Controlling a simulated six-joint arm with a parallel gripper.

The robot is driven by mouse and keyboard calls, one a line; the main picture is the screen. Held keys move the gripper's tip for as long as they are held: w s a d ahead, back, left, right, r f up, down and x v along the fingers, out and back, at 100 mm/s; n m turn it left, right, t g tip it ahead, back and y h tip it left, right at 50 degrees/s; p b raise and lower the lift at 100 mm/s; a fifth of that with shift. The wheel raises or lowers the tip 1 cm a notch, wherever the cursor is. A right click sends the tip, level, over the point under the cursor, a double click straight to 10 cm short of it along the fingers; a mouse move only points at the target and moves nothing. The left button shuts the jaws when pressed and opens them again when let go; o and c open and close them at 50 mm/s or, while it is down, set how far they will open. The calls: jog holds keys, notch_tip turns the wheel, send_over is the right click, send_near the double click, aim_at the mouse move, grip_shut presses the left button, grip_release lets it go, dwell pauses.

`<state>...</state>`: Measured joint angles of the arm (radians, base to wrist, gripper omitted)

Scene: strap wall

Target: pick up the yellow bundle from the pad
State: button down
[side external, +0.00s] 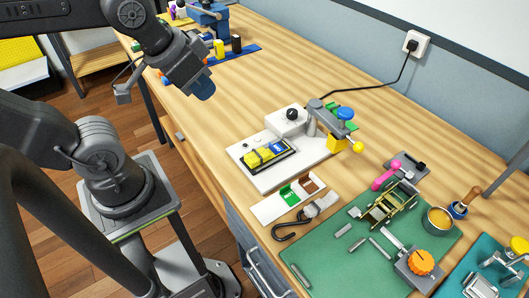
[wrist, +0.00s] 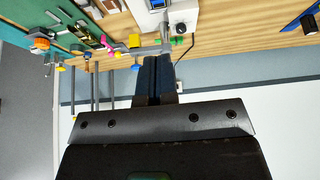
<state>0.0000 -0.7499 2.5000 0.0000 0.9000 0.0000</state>
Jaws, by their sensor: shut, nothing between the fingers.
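The yellow bundle (side external: 256,158) lies on a dark pad (side external: 290,152) on the white machine base, with a blue part beside it at its right end. My gripper (side external: 204,92) is up and to the left of the bundle in the side view, raised above the table and well apart from it. In the wrist view my gripper (wrist: 157,58) shows its dark blue fingers together with nothing between them. The yellow bundle cannot be made out in the wrist view.
A white machine (side external: 287,122) with a black knob stands behind the pad, beside a blue-topped clamp post (side external: 345,113). A white tray (side external: 288,199) with green and brown patches lies in front. A green mat (side external: 330,252) holds several tools.

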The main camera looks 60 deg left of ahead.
dwell(0.4)
jog(key=c, duration=0.6)
grip_release()
jog(key=shift+c, duration=0.2)
jog(key=n+g, duration=0.6)
jog(key=n, duration=1.2)
send_over(257, 153)
notch_tip(257, 153, down, 8)
notch_tip(257, 153, down, 14)
